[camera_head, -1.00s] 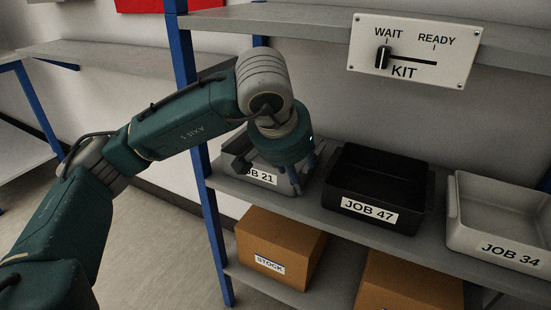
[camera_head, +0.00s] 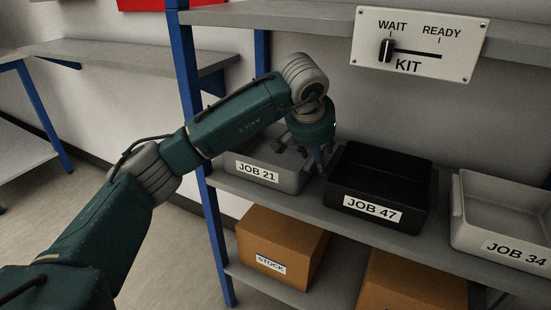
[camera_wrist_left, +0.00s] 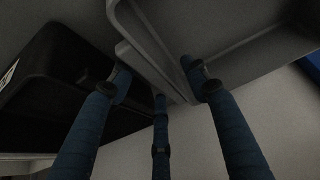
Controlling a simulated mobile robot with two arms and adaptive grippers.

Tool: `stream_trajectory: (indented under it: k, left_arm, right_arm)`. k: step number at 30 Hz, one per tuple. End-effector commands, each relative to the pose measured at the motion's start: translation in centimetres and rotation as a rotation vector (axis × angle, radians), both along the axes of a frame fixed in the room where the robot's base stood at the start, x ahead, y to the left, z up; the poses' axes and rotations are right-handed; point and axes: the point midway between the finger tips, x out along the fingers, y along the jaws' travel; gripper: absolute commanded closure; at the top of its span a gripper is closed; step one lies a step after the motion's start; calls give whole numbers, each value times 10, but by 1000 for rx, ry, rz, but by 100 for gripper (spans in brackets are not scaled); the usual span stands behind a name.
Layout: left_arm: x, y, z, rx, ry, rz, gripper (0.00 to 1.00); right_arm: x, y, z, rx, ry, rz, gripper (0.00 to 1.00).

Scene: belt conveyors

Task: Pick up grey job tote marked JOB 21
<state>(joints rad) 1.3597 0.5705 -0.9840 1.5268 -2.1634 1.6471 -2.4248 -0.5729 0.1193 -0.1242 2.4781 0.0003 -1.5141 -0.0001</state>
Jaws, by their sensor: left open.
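The grey tote marked JOB 21 (camera_head: 257,172) sits at the left end of the shelf in the head view, its label facing front. My left gripper (camera_head: 313,160) points down at the tote's right rear side, hiding part of that rim. In the left wrist view, my open gripper (camera_wrist_left: 155,78) has its fingers spread, with the grey tote (camera_wrist_left: 235,40) at upper right. The tote's rim corner shows between the fingers. I cannot tell whether any finger touches it. My right gripper is not in view.
The black tote JOB 47 (camera_head: 375,217) stands close to the right; it also shows in the left wrist view (camera_wrist_left: 45,75). The light grey tote JOB 34 (camera_head: 500,250) is farther right. A blue post (camera_head: 192,110) stands at left. A KIT slider sign (camera_head: 420,45) hangs above.

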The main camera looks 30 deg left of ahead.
Motion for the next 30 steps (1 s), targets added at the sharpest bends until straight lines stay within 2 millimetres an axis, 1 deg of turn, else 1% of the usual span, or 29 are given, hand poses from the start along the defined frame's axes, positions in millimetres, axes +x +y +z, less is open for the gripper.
stream_trajectory:
  k: [3, 8, 9, 11, 12, 14, 15, 16, 25, 30]
  left_arm:
    - [3, 0, -4, -1, -1, 0, 53]
    - [3, 0, -4, -1, -1, 0, 53]
    - [3, 0, -4, -1, -1, 0, 57]
    - [3, 0, -4, -1, -1, 0, 69]
    - [3, 0, -4, -1, -1, 0, 77]
    - [3, 0, -4, -1, -1, 0, 89]
    - [3, 0, -4, -1, -1, 0, 97]
    - [3, 0, -4, -1, -1, 0, 100]
    - [3, -1, -3, -2, -2, 0, 100]
    - [1, -2, 6, -1, -3, 0, 100]
  right_arm:
    - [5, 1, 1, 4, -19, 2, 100]
    - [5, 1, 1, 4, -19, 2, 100]
    - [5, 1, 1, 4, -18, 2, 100]
    - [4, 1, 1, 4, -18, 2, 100]
    - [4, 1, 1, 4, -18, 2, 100]
    - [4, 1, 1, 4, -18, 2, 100]
    - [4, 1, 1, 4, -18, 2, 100]
    - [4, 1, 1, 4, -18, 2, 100]
    - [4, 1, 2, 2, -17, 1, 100]
    - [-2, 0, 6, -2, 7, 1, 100]
